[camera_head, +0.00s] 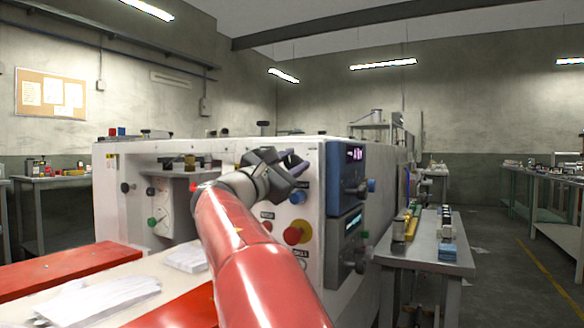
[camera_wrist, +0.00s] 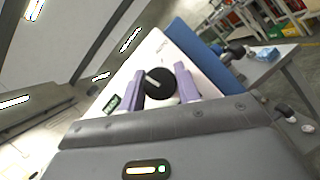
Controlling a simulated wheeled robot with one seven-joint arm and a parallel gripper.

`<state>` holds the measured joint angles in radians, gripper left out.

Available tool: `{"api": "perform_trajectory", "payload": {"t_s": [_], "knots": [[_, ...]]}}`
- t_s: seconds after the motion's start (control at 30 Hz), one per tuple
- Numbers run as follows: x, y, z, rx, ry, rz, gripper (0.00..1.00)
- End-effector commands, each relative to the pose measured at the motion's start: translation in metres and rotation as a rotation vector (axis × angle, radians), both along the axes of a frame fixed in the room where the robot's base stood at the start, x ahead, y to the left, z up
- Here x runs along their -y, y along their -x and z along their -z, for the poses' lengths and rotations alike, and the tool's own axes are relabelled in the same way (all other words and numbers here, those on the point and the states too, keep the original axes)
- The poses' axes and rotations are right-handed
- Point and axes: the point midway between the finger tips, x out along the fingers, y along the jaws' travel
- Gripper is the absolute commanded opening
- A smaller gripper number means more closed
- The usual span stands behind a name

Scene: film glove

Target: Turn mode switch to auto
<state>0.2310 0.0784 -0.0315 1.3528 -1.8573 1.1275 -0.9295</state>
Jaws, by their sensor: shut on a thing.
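The mode switch looks to be the round black knob (camera_wrist: 158,82) with a white pointer line, on the white machine panel in the wrist view. The pointer slants up and to the left in that view. My gripper (camera_wrist: 161,86) has its two purple fingers on either side of the knob and is shut on it. In the head view, my gripper (camera_head: 290,170) is at the upper part of the machine's panel, and my gripper and wrist hide the knob there.
A red button on a yellow base (camera_head: 297,232) and smaller knobs sit below my gripper on the white machine (camera_head: 312,205). A grey side table (camera_head: 425,259) holds small items. The right aisle floor is mostly clear.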

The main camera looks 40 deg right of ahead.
Motion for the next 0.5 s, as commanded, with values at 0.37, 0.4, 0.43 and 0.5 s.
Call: {"api": "perform_trajectory", "payload": {"t_s": [0.37, 0.4, 0.43, 0.5], "knots": [[-0.0005, -0.0011, -0.0006, 0.33, -0.138, -0.001, 0.1], [-0.0003, -0.0008, -0.0004, 0.364, -0.153, 0.001, 0.1], [-0.0003, -0.001, -0.0004, 0.391, -0.163, 0.0, 0.1], [-0.0006, -0.0014, -0.0004, 0.451, -0.19, 0.0, 0.1]]}}
